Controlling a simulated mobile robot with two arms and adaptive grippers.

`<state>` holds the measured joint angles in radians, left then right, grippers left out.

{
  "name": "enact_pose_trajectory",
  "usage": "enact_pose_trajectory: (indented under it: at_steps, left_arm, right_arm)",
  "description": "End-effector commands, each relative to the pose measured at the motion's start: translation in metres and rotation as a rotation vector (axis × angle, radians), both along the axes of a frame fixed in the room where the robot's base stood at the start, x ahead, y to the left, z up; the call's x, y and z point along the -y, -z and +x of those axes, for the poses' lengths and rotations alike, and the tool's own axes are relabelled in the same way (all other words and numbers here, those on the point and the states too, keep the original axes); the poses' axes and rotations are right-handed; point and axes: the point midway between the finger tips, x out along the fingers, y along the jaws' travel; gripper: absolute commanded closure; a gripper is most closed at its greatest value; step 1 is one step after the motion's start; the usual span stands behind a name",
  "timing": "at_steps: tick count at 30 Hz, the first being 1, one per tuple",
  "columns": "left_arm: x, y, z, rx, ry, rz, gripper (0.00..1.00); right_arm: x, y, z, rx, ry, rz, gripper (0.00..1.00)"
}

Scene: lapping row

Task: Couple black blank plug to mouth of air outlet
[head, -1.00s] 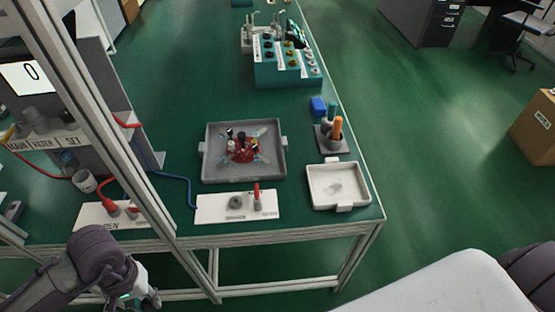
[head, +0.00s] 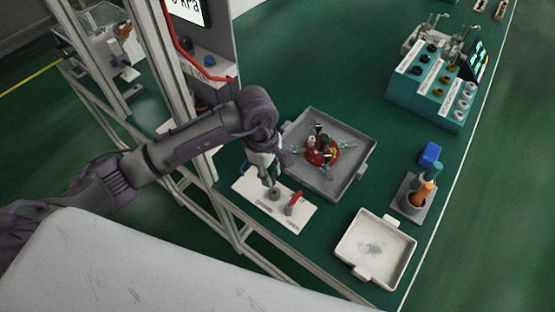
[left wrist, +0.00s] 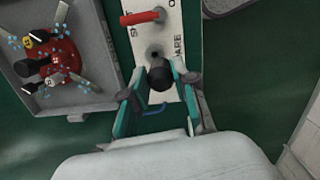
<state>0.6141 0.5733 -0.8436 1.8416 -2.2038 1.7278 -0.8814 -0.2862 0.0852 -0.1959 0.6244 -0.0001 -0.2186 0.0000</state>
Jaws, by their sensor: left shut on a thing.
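My left gripper (head: 268,178) is shut on the black blank plug (left wrist: 161,77), which shows between its fingertips in the left wrist view. In the head view the plug is mostly hidden by the fingers. The air outlet (left wrist: 154,51) is a small grey round fitting with a dark mouth, on a white panel (head: 247,190) at the bench edge. It also shows in the head view (head: 274,194), just below the fingertips. The plug is very close to the outlet; I cannot tell whether they touch. My right gripper is not in view.
A red lever (head: 294,203) stands beside the outlet on the panel. A grey tray (head: 352,183) with a red part and tools sits behind. A white tray (head: 347,247), a tool holder (head: 408,207) and a teal rack (head: 419,92) stand to the right. A frame post (head: 190,100) is at left.

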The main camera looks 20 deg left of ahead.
Motion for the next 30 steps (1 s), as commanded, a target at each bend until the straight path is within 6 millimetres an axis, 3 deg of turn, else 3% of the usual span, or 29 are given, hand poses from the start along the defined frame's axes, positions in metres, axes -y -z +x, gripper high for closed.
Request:
enact_pose_trajectory:
  at_steps: [3,7,23,30]
  left_arm:
    - [0.007,-0.009,0.011,-0.001,-0.166,0.0,1.0]
    - [0.009,-0.012,0.016,-0.001,-0.248,0.003,1.0]
    - [0.008,-0.01,0.016,0.001,-0.247,0.002,1.0]
    - [0.009,0.011,0.016,0.0,-0.247,0.001,1.0]
  right_arm:
    - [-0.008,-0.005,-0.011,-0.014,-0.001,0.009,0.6]
    - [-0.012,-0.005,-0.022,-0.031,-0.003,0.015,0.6]
    - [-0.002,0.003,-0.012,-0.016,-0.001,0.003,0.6]
    - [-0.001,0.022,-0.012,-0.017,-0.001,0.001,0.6]
